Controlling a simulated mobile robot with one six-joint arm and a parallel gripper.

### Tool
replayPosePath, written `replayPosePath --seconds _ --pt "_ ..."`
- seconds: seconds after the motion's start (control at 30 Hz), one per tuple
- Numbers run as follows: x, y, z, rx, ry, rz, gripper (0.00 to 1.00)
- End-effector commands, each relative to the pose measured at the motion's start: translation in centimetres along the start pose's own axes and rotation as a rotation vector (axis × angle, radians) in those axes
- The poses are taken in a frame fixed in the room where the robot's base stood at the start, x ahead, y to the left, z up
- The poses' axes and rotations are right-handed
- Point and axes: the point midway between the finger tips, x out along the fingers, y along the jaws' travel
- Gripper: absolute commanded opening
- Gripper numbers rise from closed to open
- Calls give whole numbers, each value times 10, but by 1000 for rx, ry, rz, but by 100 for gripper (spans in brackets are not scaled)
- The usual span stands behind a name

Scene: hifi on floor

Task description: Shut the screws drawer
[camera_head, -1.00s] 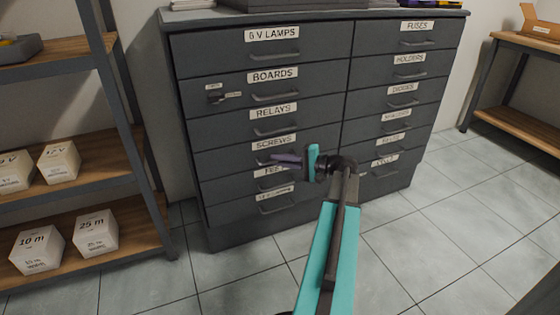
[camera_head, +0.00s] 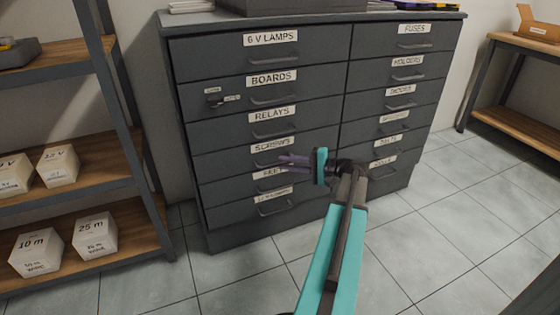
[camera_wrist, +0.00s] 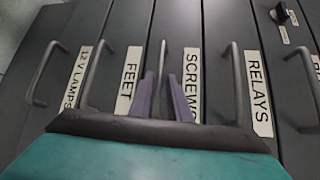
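The screws drawer carries a white SCREWS label (camera_head: 271,148) and sits in the left column of a dark grey cabinet, between RELAYS and FEET. In the wrist view its label (camera_wrist: 192,82) is sideways, and its bar handle (camera_wrist: 162,56) shows nearly edge-on. My gripper (camera_head: 284,162) is in front of this drawer. Its two purple fingers (camera_wrist: 161,97) are apart, with the handle lined up between them. I cannot tell whether they touch it. The gripper hides part of the drawer front, and how far the drawer stands out is unclear.
The FEET handle (camera_wrist: 98,72) and RELAYS handle (camera_wrist: 232,82) flank the gripper closely. A shelf with white boxes (camera_head: 95,235) stands left.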

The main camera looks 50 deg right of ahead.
Motion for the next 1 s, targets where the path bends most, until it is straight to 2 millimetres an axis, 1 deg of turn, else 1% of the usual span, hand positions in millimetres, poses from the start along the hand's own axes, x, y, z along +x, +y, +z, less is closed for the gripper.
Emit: replayPosePath --seconds 0.03,0.1,0.5,0.7,1.0 --pt "-10 -3 0 1 2 0 17" --pt "-21 -3 0 1 2 0 17" --pt "-80 -2 0 -1 -1 1 17" --pt "-95 0 1 -2 -2 1 17" --pt "-98 0 1 -2 -3 1 17"
